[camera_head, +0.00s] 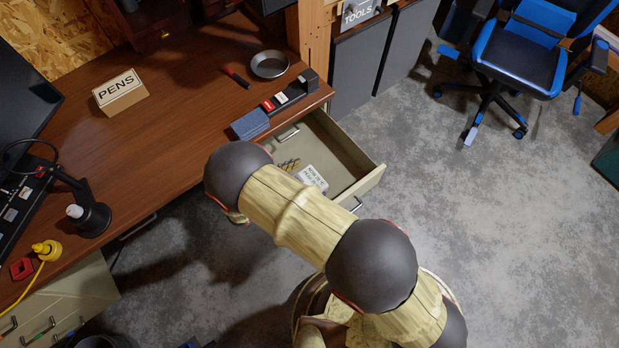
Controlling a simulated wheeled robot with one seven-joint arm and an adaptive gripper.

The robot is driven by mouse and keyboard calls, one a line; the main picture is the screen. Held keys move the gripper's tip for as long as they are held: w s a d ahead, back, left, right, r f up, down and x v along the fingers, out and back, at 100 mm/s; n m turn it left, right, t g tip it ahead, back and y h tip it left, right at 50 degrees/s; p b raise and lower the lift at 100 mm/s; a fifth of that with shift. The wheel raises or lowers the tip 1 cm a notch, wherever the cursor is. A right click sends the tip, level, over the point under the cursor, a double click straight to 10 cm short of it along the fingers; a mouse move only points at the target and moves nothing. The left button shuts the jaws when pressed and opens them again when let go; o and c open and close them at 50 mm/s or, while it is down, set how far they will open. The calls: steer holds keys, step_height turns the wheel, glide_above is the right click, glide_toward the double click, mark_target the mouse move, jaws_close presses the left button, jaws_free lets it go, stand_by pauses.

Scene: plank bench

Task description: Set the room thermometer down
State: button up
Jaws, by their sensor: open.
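A small white plate with dark lettering (313,178) lies in the open drawer (368,182) under the bench's right end. It may be the room thermometer, but its lettering is too small to read surely. My arm crosses the lower middle of the view and covers the near left part of the drawer. My gripper is hidden behind or below the arm's end, so I cannot see what is between its fingers. No other thermometer shows.
The wooden bench top (180,130) has wide free room in its middle. A PENS box (120,92), a metal dish (269,64), a dark organiser (290,95) and a blue box (250,124) stand on it. A blue chair (520,60) stands on the floor at upper right.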

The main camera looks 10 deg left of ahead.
steer(key=shift+s+d+f, duration=0.25)
steer(key=shift+d+f, duration=0.1)
steer(key=shift+r, duration=0.3)
steer(key=r+p+v, duration=0.1)
steer(key=p+v, duration=0.3)
steer(key=v, duration=0.8)
steer(key=shift+w+a, duration=0.2)
steer(key=shift+a, duration=0.1)
